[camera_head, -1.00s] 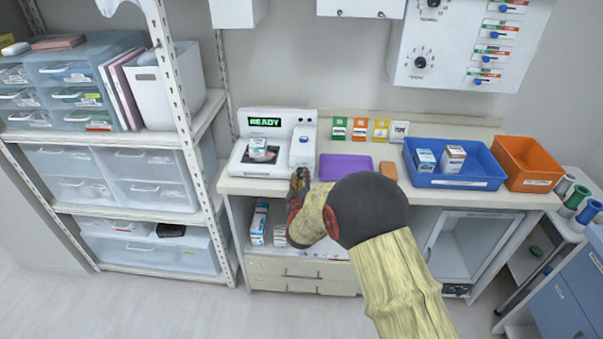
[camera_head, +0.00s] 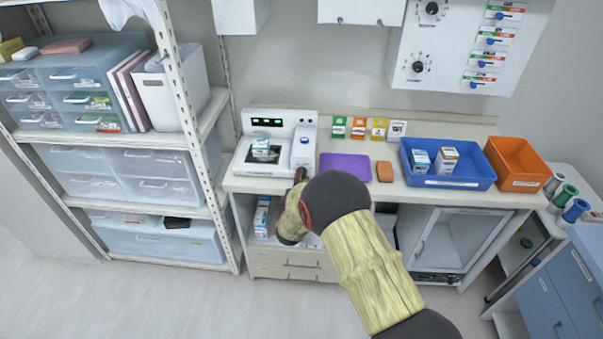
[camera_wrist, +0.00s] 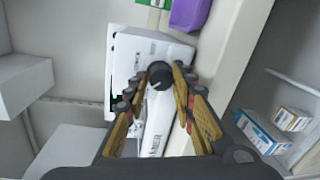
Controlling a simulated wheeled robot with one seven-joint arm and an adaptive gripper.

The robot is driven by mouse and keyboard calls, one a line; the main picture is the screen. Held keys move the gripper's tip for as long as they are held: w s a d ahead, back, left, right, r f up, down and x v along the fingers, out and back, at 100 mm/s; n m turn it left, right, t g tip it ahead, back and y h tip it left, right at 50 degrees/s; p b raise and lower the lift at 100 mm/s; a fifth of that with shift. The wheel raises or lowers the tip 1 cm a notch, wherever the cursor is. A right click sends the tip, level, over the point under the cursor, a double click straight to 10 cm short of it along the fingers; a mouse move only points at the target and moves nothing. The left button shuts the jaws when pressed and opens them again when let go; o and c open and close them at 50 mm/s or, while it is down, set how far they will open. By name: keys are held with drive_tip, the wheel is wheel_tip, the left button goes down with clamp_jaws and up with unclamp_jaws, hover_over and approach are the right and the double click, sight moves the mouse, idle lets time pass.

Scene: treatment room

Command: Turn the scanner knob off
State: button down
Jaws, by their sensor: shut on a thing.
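The scanner (camera_head: 279,118) is a white device at the left end of the counter, with a small box (camera_head: 261,148) on it. Its dark display (camera_head: 267,122) shows short green marks, too small to read. The dark round scanner knob (camera_wrist: 159,74) sits between my fingertips in the wrist view, with a small light mark on it. My gripper (camera_wrist: 156,84) is shut on the knob. In the head view my gripper (camera_head: 300,176) is at the scanner's front right, and my arm and hand hide the knob there.
A purple tray (camera_head: 345,168), an orange-brown block (camera_head: 384,171), a blue bin (camera_head: 447,181) and an orange bin (camera_head: 516,163) line the counter to the right. A metal shelf post (camera_head: 186,95) stands close on the left. Wall panel knobs (camera_head: 418,67) are above.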

drive_tip(key=n+p, duration=0.1)
drive_tip(key=n, duration=0.1)
drive_tip(key=n+p, duration=0.2)
drive_tip(key=n, duration=0.1)
drive_tip(key=shift+a+f+h, duration=0.15)
drive_tip(key=shift+h, duration=0.25)
idle(0.3)
drive_tip(key=c, duration=1.5)
unclamp_jaws()
drive_tip(key=shift+o, duration=0.2)
drive_tip(key=s+a+r, duration=0.1)
drive_tip(key=s, duration=1.1)
drive_tip(key=shift+a, duration=0.25)
